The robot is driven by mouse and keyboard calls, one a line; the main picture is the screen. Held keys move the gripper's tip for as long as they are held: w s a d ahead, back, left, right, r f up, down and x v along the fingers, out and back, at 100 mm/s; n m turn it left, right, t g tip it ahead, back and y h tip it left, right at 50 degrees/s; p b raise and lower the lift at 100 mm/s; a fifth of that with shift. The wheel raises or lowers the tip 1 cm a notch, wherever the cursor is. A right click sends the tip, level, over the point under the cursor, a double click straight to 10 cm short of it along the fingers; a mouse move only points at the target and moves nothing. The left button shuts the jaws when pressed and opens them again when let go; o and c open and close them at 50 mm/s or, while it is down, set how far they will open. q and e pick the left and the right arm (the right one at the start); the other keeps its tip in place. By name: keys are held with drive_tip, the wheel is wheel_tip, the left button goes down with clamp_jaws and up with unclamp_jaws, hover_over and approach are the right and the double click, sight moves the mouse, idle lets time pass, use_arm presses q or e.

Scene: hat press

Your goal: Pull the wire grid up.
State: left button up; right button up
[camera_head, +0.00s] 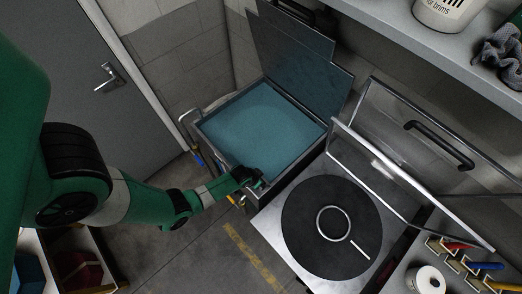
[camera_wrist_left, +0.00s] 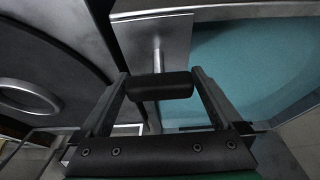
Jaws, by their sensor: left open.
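I cannot make out the wires of a grid in either view. A square metal basin (camera_head: 200,125) with a flat teal surface (camera_head: 262,125) stands in the middle of the head view; the teal also shows in the left wrist view (camera_wrist_left: 250,60). In the left wrist view the open fingers (camera_wrist_left: 160,82) are on either side of a short black grip (camera_wrist_left: 172,86) on a metal stem, below a metal plate (camera_wrist_left: 150,35). Contact cannot be told. My right gripper is not in view.
A dark lid (camera_head: 305,60) stands raised behind the basin. To the right is a press with a round black plate (camera_head: 300,225), a metal ring (camera_head: 333,209) and a raised clear guard (camera_head: 400,150). A shelf (camera_head: 400,35) crosses the top right. Floor (camera_head: 215,260) is clear below.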

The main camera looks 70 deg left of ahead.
use_arm(q)
drive_tip(key=shift+w+a+f, duration=0.15)
drive_tip(key=shift+w+f, duration=0.1)
drive_tip(key=shift+f, duration=0.35)
clamp_jaws()
